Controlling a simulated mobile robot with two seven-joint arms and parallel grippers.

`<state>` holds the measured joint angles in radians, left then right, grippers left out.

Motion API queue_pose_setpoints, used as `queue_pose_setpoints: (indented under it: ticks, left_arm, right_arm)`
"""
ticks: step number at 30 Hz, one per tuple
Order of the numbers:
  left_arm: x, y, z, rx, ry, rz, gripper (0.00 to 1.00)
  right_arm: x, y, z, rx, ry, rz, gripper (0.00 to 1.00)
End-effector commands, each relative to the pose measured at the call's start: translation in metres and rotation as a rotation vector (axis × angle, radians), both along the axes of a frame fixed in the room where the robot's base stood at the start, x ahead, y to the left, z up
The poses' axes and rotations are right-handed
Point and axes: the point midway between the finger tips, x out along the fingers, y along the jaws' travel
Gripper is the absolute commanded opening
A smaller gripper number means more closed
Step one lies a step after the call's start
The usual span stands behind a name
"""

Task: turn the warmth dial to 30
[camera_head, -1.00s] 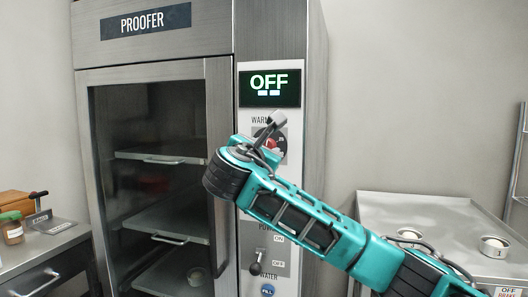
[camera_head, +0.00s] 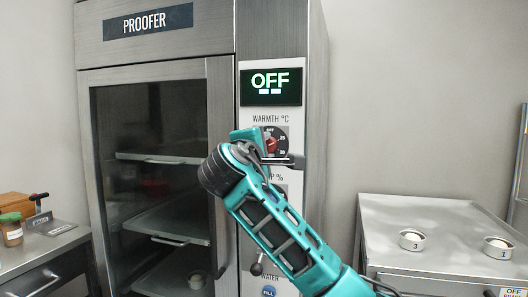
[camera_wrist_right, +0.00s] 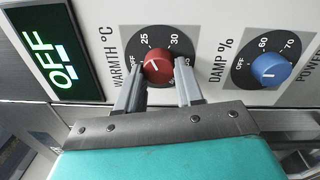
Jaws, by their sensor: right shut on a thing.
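The red warmth dial (camera_wrist_right: 158,68) is on the proofer's white control panel, with OFF, 25 and 30 marked around it. In the head view the dial (camera_head: 271,144) is partly hidden by my wrist. My right gripper (camera_wrist_right: 159,78) is shut on the red dial, one finger at each side. It also shows in the head view (camera_head: 275,158), in front of the dial. The green-lit display (camera_head: 270,87) above reads OFF, as it does in the wrist view (camera_wrist_right: 58,50). My left gripper is not in view.
The blue damp dial (camera_wrist_right: 269,70) sits beside the red one; my arm covers it in the head view. A black lever switch (camera_head: 257,265) is lower on the panel. The proofer door (camera_head: 218,150) is left of the panel. A metal table (camera_head: 450,225) stands right.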

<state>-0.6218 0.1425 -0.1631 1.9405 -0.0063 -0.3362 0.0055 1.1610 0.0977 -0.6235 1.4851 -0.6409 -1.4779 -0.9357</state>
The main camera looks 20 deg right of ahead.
Motion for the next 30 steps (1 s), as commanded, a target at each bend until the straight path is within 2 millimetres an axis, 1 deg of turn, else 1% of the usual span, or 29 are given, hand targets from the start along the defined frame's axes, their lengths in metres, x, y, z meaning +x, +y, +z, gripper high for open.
queue_pose_setpoints:
  ticks: [1,18,24,30]
  left_arm:
    - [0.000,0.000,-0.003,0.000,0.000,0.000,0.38]
    - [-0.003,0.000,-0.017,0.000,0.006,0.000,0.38]
    - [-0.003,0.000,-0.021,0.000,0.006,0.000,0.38]
    - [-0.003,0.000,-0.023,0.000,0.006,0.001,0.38]
  right_arm:
    - [0.000,0.001,-0.004,0.040,-0.020,0.002,0.06]
    - [0.001,0.002,-0.001,0.486,-0.321,-0.001,0.06]
    - [0.000,0.001,0.000,0.620,-0.411,0.000,0.06]
    - [0.000,0.001,0.000,0.718,-0.478,-0.001,0.06]
